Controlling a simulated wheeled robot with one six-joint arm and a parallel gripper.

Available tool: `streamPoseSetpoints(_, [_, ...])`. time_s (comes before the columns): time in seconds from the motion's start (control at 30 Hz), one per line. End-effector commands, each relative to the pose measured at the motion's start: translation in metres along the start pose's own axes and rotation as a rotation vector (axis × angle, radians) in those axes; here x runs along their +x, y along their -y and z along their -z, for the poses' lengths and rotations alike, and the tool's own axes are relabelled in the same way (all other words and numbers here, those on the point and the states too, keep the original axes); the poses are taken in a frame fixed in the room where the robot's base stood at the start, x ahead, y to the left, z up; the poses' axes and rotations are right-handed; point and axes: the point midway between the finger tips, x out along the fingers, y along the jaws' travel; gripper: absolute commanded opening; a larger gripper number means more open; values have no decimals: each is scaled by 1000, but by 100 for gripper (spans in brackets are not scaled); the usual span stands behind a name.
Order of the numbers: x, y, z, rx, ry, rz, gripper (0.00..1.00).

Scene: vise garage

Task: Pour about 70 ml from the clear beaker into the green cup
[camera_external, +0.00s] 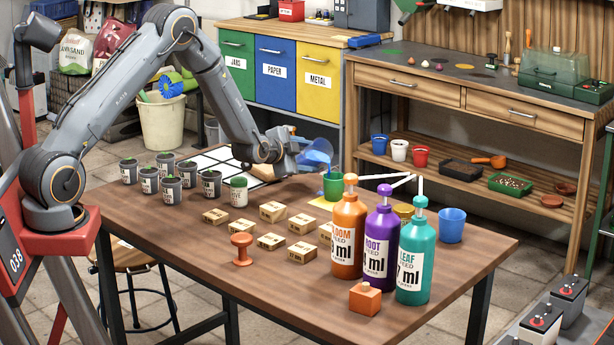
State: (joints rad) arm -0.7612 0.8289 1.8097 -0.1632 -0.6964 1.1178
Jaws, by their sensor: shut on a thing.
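The clear beaker (318,152) holds blue liquid and is tilted, its mouth toward the right. My gripper (297,152) is shut on the beaker from its left side and holds it above the table. The green cup (333,187) stands upright on the table, just below and right of the beaker. A thin blue strand appears to run from the beaker's lip down toward the cup. The inside of the cup and its liquid level are hidden.
Orange (348,240), purple (381,246) and teal (415,262) pump bottles stand close in front of the cup, spouts near it. A blue cup (451,225) stands to the right. The table's (190,245) front left is clear.

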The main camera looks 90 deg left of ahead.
Motion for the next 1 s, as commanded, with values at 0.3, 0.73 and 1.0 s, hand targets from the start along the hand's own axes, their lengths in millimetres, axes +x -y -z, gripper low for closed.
streamPoseSetpoints(0.3, [0,-1,1,14,3,6,22])
streamPoseSetpoints(0.73, [0,-1,2,32,7,13,22])
streamPoseSetpoints(1.0, [-1,0,3,51,10,21,22])
